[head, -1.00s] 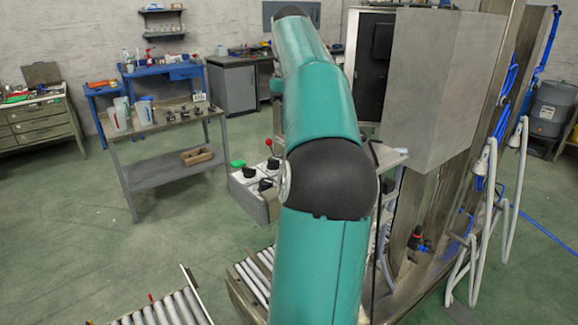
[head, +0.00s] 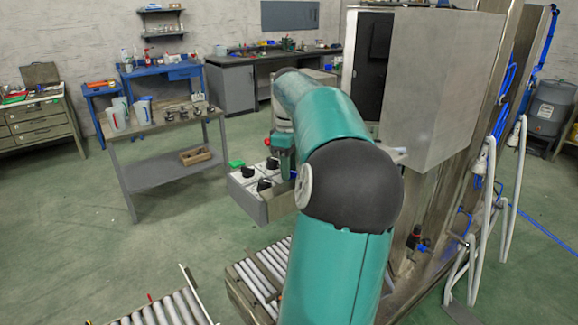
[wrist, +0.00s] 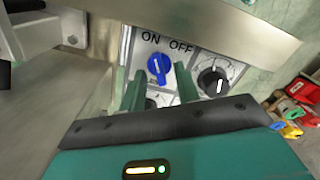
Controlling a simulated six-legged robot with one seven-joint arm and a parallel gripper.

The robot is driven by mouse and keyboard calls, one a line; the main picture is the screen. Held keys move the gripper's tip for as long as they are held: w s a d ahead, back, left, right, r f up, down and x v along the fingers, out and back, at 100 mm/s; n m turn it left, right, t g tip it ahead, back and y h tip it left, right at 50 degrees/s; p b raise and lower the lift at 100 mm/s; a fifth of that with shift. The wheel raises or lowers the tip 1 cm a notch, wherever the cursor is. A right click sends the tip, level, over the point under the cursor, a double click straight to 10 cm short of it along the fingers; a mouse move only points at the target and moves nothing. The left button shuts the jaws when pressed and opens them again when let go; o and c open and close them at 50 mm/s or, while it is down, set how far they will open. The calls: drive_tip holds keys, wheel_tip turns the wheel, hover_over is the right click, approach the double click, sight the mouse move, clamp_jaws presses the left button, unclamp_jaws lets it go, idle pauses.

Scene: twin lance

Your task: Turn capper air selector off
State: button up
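A blue selector knob (wrist: 158,66) with a white pointer line sits on a light panel under the printed words ON and OFF in the wrist view. Its pointer appears to lean toward the ON side. A black knob (wrist: 212,80) is to its right. My gripper (wrist: 159,72) is open, with its two green fingers apart on either side of the blue knob's lower part in the picture; I cannot tell whether they touch it. In the head view my gripper end is over the right of the control box (head: 250,203), largely hidden by my arm.
The box also carries black knobs (head: 247,172), a green button (head: 237,164) and a red-topped lever (head: 267,141). A metal edge (wrist: 225,25) crosses above the panel in the wrist view. Roller conveyors (head: 262,272) are below, and a steel cabinet (head: 430,90) stands to the right.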

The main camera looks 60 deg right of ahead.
drive_tip(key=shift+c, duration=0.4)
clamp_jaws()
drive_tip(key=shift+m, duration=0.3)
drive_tip(key=m, duration=1.1)
drive_tip(key=shift+s+d, duration=0.1)
drive_tip(key=shift+d, duration=0.1)
drive_tip(key=shift+m, duration=0.3)
drive_tip(key=shift+o, duration=0.4)
unclamp_jaws()
